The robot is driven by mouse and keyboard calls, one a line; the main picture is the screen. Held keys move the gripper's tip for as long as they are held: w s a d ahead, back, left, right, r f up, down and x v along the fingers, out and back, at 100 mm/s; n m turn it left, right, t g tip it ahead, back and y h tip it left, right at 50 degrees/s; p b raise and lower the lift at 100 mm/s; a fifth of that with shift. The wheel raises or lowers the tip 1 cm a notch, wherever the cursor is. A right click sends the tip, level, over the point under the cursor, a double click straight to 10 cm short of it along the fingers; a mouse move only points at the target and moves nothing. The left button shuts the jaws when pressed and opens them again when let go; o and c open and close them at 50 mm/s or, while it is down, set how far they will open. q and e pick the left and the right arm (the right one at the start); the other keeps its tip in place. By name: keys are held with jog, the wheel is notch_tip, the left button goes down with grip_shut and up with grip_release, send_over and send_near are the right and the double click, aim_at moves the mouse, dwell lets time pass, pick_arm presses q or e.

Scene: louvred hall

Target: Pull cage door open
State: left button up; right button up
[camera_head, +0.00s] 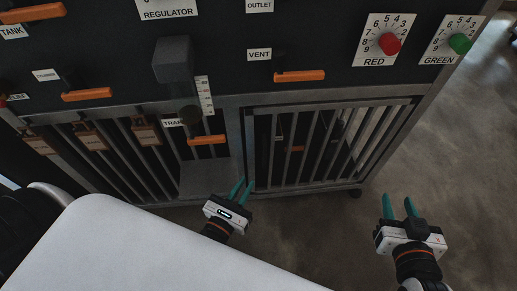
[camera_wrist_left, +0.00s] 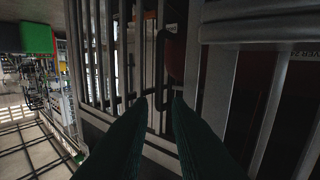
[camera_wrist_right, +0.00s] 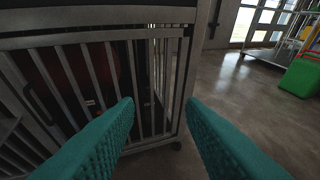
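The cage door (camera_head: 297,148) is a grey barred panel low in the front of the dark cabinet, and it looks shut in its frame. Its bars also show in the right wrist view (camera_wrist_right: 147,85). My left gripper (camera_head: 243,182) is in front of the door's lower left corner, with its teal fingers parted and nothing between them. In the left wrist view, grey bars (camera_wrist_left: 97,50) and a dark bent bar (camera_wrist_left: 160,65) lie beyond the fingertips. My right gripper (camera_head: 398,197) is open and empty, right of the door and clear of the cabinet. Contact by the left fingertips cannot be told.
The cabinet front above carries orange handles (camera_head: 299,76), a red knob (camera_head: 390,43) and a green knob (camera_head: 460,43). More bars with tags (camera_head: 146,133) are at the left. A white surface (camera_head: 130,250) fills the lower left. The floor (camera_head: 450,150) at the right is clear.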

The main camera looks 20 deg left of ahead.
aim_at(264, 154)
pick_arm(q)
jog(key=w, duration=1.1)
jog(key=shift+d+r, duration=0.25)
jog(key=shift+d, duration=0.15)
jog(key=shift+w, duration=0.55)
pick_arm(e)
jog(key=shift+w+a+r+t, duration=0.1)
jog(key=shift+r+t, duration=0.1)
jog(key=shift+r, duration=0.15)
jog(key=shift+w+a+r+t, duration=0.1)
jog(key=shift+r+t, duration=0.1)
jog(key=shift+r, duration=0.15)
pick_arm(q)
grip_shut()
